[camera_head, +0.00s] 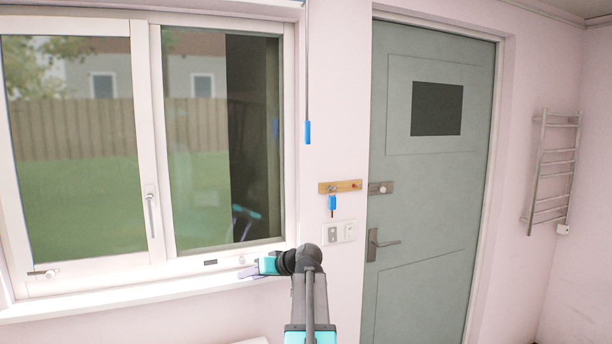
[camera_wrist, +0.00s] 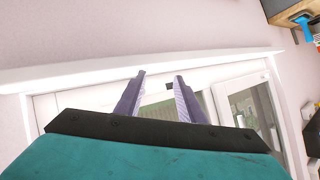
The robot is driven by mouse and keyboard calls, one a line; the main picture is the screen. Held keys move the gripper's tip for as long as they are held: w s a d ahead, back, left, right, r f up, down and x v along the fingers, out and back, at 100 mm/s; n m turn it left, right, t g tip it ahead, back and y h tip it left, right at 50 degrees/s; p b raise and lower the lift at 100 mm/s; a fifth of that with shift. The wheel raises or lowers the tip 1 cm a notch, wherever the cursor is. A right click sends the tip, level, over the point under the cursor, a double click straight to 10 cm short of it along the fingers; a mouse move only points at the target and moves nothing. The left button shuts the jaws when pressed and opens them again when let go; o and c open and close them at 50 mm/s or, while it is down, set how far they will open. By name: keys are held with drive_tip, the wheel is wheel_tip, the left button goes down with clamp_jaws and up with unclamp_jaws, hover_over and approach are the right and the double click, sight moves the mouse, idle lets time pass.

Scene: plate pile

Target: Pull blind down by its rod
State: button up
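A thin grey rod (camera_head: 307,60) with a blue grip at its lower end hangs upright against the wall, just right of the window (camera_head: 90,150). Its top runs out of the picture. A white strip (camera_head: 215,6) runs along the window's top edge; I cannot tell whether this is the raised blind. No blind covers the glass. My gripper (camera_head: 250,271) (camera_wrist: 160,75) is in front of the windowsill at the window's lower right, well below and left of the rod's blue grip. In the wrist view its two purple-grey fingers stand apart with nothing between them.
A wooden hook rack (camera_head: 340,186) with a blue item (camera_head: 332,203) hangs right of the window, above light switches (camera_head: 340,233). The windowsill (camera_head: 130,297) juts out near my gripper. A grey-green door (camera_head: 435,200) is closed. A towel rail (camera_head: 553,170) is at far right.

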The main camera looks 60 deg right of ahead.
drive_tip(key=s+d+r+t+h+p, duration=0.1)
drive_tip(key=s+d+r, duration=0.25)
drive_tip(key=r, duration=0.35)
drive_tip(key=s+d+r+t+h, duration=0.1)
drive_tip(key=s+d+r, duration=0.1)
drive_tip(key=s+r, duration=0.35)
drive_tip(key=s+d+r+t+h+p, duration=0.1)
drive_tip(key=s+d+r, duration=0.15)
drive_tip(key=r, duration=0.65)
drive_tip(key=n+t+h+p, duration=0.1)
drive_tip(key=t+h+p, duration=0.1)
drive_tip(key=h, duration=0.1)
approach(309, 132)
drive_tip(key=v, duration=0.2)
drive_tip(key=shift+s+a, duration=0.15)
drive_tip(key=shift+s, duration=0.15)
drive_tip(key=p+x, duration=0.4)
drive_tip(key=x, duration=0.8)
drive_tip(key=shift+x, duration=0.95)
drive_tip(key=shift+f, duration=0.1)
